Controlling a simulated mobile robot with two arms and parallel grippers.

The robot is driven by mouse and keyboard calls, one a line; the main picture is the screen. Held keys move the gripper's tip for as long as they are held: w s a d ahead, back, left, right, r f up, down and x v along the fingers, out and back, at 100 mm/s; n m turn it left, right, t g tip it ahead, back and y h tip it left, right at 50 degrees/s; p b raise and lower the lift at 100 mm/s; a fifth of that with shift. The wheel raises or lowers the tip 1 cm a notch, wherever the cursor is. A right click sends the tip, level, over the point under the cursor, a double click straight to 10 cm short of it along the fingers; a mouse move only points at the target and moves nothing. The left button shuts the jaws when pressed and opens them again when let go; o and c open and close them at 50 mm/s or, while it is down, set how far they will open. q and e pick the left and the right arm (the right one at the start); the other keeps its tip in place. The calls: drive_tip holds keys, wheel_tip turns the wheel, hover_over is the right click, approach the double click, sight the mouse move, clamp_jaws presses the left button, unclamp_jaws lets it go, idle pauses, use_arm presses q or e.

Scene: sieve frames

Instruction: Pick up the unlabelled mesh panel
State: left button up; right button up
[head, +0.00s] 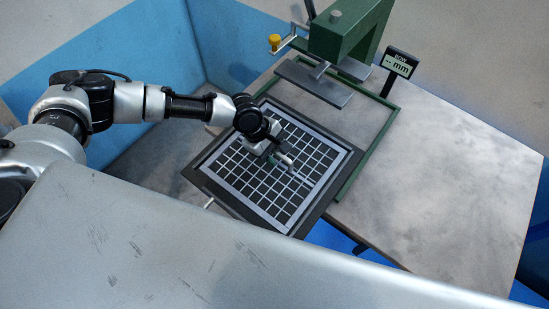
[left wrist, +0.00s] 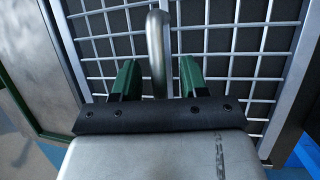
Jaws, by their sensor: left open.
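The mesh panel (head: 262,188), a light metal frame with a square grid, lies in a dark square tray (head: 344,162) at the table's near left edge. I see no label on it, but my arm covers part of it. My left gripper (head: 285,160) is over the panel's upper middle. In the left wrist view the gripper (left wrist: 159,82) is open, its green fingers on either side of a curved metal handle (left wrist: 157,40) above the mesh (left wrist: 230,42). I cannot tell whether either finger touches the handle. My right gripper is not in view.
A green press-like device (head: 345,38) with a grey plate (head: 313,82) and a yellow knob (head: 275,41) stands behind the tray. A small display (head: 400,63) reads "-- mm". A green rail (head: 372,150) runs beside the tray. The grey table (head: 450,180) is clear at right.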

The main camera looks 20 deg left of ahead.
use_arm(q)
drive_tip(key=shift+f, duration=0.1)
drive_tip(key=shift+c, duration=0.3)
clamp_jaws()
drive_tip(key=shift+r, duration=0.2)
idle(0.3)
